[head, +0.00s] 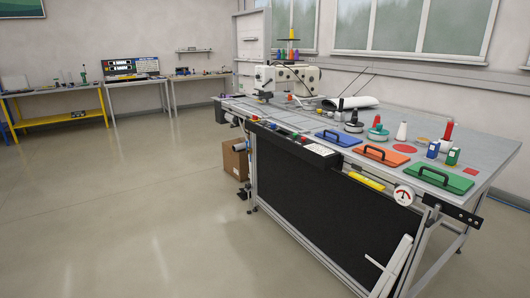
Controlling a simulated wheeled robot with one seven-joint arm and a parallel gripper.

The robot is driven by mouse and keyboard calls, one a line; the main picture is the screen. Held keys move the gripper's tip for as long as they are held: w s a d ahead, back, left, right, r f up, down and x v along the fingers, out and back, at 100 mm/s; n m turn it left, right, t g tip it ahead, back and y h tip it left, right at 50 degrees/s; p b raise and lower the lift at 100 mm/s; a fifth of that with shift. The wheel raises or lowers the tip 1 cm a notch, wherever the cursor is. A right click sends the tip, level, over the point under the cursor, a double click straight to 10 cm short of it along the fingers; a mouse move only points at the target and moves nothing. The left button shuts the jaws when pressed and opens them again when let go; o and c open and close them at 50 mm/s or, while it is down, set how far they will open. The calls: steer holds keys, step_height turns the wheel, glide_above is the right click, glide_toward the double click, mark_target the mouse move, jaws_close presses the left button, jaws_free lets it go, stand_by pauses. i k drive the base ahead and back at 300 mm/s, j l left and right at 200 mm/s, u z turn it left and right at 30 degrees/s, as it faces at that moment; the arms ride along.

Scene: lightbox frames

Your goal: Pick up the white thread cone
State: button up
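A small white thread cone (402,131) stands upright on the sewing table (480,160), toward the right side of the head view. It is between a dark green item with a red top (377,133) on its left and a tall red cone (448,130) on its right. Nothing touches the white cone that I can see. My gripper is not in view.
In front of the cone lie blue (338,138), orange (381,155) and green (440,178) panels with black handles. Small blue (433,150) and green (453,157) containers stand nearby. A sewing machine (290,77) stands farther back. The floor (130,210) at left is clear.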

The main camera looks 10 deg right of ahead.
mark_target(402, 135)
steer(key=i+z, duration=0.15)
steer(key=i, duration=0.35)
steer(key=i+j+z, duration=0.1)
steer(key=i, duration=0.45)
steer(key=i+j+z, duration=0.15)
steer(key=i, duration=0.35)
